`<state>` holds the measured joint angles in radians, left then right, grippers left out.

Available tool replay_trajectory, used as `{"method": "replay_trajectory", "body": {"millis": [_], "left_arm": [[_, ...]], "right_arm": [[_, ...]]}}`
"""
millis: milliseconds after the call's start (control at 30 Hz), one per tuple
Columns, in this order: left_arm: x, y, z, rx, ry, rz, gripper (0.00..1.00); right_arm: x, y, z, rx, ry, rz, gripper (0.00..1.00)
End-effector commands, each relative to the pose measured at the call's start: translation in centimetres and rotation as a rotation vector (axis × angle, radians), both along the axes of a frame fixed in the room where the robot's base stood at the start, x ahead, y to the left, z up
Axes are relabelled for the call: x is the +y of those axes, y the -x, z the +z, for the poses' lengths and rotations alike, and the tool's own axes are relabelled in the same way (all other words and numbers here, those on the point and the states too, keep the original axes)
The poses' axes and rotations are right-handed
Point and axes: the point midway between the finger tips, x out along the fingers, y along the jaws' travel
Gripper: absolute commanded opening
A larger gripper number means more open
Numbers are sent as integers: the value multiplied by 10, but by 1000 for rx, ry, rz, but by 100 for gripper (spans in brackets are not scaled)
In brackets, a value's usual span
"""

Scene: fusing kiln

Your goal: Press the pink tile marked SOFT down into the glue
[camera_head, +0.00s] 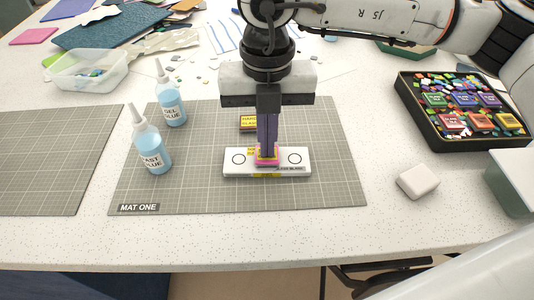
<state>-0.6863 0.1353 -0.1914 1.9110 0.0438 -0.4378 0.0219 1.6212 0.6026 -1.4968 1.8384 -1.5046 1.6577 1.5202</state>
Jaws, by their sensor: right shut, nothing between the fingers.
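The pink tile (267,161) lies at the middle of a white block (240,170) with a ring mark on each side. My right gripper (267,152) comes straight down over the tile, its fingers shut and empty, the tips at the tile's top. The fingers cover most of the tile, so its marking cannot be read. Yellow patches show on the block behind and in front of the tile. The block lies on the grey mat labelled MAT ONE (330,190). My left gripper is not in view.
Two blue glue bottles (153,152) stand left of the block. A small yellow-labelled tile (247,122) lies behind it. A black tray (432,138) of coloured tiles and a white eraser-like block (418,182) are at right. The mat's front is clear.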

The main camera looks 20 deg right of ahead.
Motion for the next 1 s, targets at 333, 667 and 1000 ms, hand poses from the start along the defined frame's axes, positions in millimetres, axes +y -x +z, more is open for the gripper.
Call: {"method": "replay_trajectory", "body": {"millis": [333, 667, 1000], "left_arm": [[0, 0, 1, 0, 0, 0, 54], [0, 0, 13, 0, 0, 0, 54], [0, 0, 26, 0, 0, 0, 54]], "right_arm": [[0, 1, 0, 3, 1, 0, 0], [0, 0, 24, 2, 0, 0, 0], [0, 0, 52, 1, 0, 0, 0]]}}
